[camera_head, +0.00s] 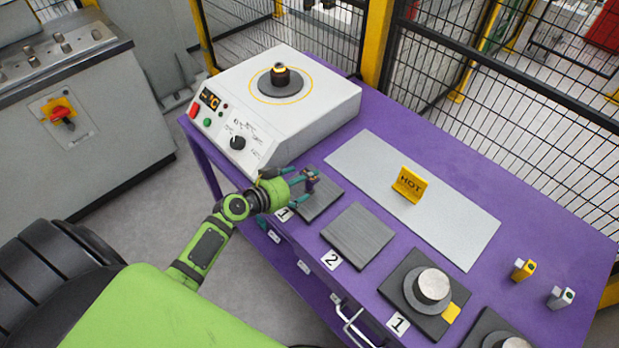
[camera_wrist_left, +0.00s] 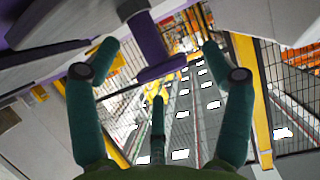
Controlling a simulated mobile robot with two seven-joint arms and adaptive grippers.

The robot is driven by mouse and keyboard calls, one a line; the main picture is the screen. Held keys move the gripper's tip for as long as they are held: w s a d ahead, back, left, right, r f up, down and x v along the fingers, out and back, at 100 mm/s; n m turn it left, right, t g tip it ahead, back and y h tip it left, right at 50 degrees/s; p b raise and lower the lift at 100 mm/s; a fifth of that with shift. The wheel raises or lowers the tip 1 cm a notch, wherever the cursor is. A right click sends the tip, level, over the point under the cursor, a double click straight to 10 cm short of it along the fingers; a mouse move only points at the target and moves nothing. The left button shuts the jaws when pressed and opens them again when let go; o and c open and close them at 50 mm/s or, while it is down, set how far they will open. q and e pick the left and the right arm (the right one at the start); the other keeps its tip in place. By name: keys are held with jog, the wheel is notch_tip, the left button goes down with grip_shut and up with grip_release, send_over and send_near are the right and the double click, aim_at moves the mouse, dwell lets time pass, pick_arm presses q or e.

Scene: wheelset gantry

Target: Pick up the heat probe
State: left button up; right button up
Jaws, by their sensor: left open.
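My right gripper is not in view.
The white heater unit (camera_head: 300,110) stands just behind my left gripper. A second grey pad (camera_head: 358,236), a light plate (camera_head: 450,215) with a yellow HOT sign (camera_head: 410,184), and metal cylinders (camera_head: 432,286) occupy the purple table (camera_head: 560,250). A mesh fence (camera_head: 480,90) runs behind.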

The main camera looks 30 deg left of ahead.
pick_arm(q)
jog(key=shift+x, duration=1.35)
jog(key=shift+s, duration=0.1)
jog(key=shift+c, duration=0.4)
grip_shut()
jog(key=shift+r, duration=0.1)
